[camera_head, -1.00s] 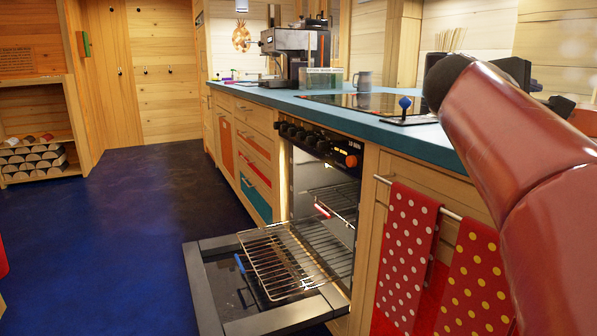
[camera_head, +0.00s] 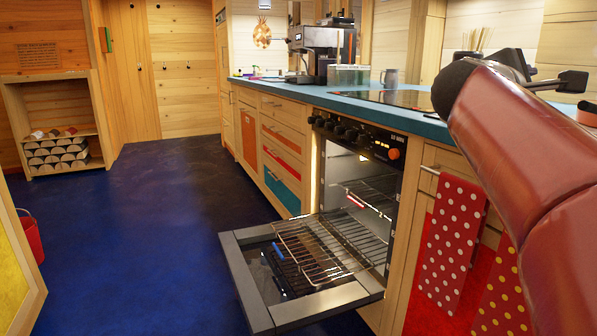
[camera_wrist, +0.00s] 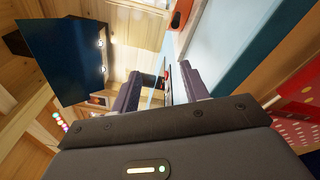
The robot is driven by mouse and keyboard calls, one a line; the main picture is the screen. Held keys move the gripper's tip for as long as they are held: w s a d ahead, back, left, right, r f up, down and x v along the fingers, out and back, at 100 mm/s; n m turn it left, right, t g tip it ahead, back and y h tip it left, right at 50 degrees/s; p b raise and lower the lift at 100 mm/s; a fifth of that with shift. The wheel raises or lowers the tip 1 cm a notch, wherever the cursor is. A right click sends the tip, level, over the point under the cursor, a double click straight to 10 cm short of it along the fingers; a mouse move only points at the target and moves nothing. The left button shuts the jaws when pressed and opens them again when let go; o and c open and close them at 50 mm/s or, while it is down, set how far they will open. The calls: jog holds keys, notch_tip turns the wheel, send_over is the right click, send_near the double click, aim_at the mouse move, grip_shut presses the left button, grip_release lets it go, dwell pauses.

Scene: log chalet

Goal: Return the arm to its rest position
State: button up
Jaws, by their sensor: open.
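My gripper (camera_wrist: 158,85) is in the wrist view with its two dark fingers apart and nothing between them. In the head view, my red arm crosses the right side, bent in front of the counter. Dark parts near its far end show behind it at the upper right, partly hidden by the arm. The wrist view looks sideways past wooden walls, a dark panel and a blue-edged surface, and the fingers appear clear of them.
The oven door (camera_head: 249,290) hangs open low over the floor, with a wire rack (camera_head: 325,250) pulled out above it. Polka-dot towels (camera_head: 452,235) hang beside the oven. The blue counter (camera_head: 360,102) holds a coffee machine (camera_head: 325,50) and a mug (camera_head: 390,77). Blue floor (camera_head: 150,240) is open at left.

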jog(key=w+a+r+n+t+y+p, duration=0.2)
jog(key=a+n+t+y, duration=0.2)
jog(key=a+n+t, duration=0.85)
jog(key=s+a+f+n+g+y+p, duration=0.15)
jog(key=a+f+n+y, duration=0.3)
jog(key=n, duration=0.75)
jog(key=a+f+n+g+y, duration=0.25)
jog(key=n+y, duration=0.35)
jog(key=n, duration=0.6)
jog(key=s+a+f+n+g+y, duration=0.1)
jog(key=s+a+f+n+g, duration=0.15)
jog(key=f+n, duration=0.3)
jog(key=s+a+f+n+g+y+p, duration=0.1)
jog(key=s+f+n+g, duration=0.15)
jog(key=f+n, duration=0.3)
jog(key=s+a+f+n+g+y, duration=0.1)
jog(key=s+a+f+n, duration=0.1)
jog(key=s+f+n, duration=0.3)
jog(key=s+d+f+n+g+h+p, duration=0.1)
jog(key=s+f+n+g, duration=0.5)
jog(key=f, duration=0.6)
jog(key=s+d+n+h, duration=0.1)
jog(key=s+n, duration=0.1)
jog(key=s, duration=0.1)
jog(key=shift+s+d, duration=0.2)
jog(key=shift+s, duration=0.15)
jog(key=shift+r, duration=0.1)
